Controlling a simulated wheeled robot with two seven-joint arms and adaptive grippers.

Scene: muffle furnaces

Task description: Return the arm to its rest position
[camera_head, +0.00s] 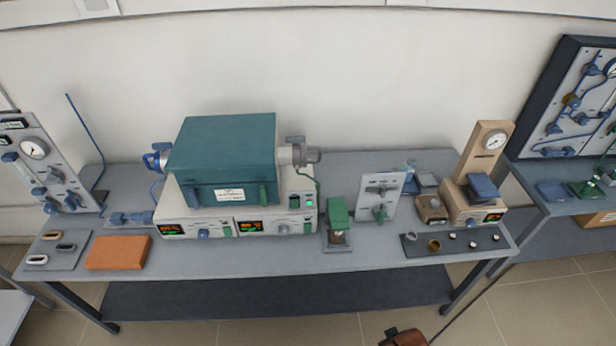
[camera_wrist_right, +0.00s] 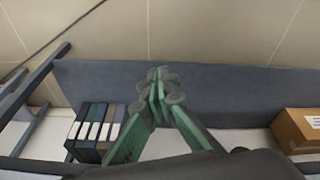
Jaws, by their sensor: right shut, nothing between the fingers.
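My right gripper (camera_wrist_right: 160,92) shows in the right wrist view, its green fingers closed together at the tips with nothing between them. Behind it is a dark grey flat surface (camera_wrist_right: 235,85), with no visible contact. Neither gripper shows in the head view. The teal furnace (camera_head: 222,155) stands closed on its white control base (camera_head: 290,222) on the grey workbench (camera_head: 390,256).
An orange slab (camera_head: 118,252) lies at the bench's left, and a dark tray (camera_head: 470,250) with small parts at its right. A green device (camera_head: 338,215) and upright grey panel (camera_head: 380,195) stand between. The wrist view shows several binders (camera_wrist_right: 97,130) and a cardboard box (camera_wrist_right: 298,128).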

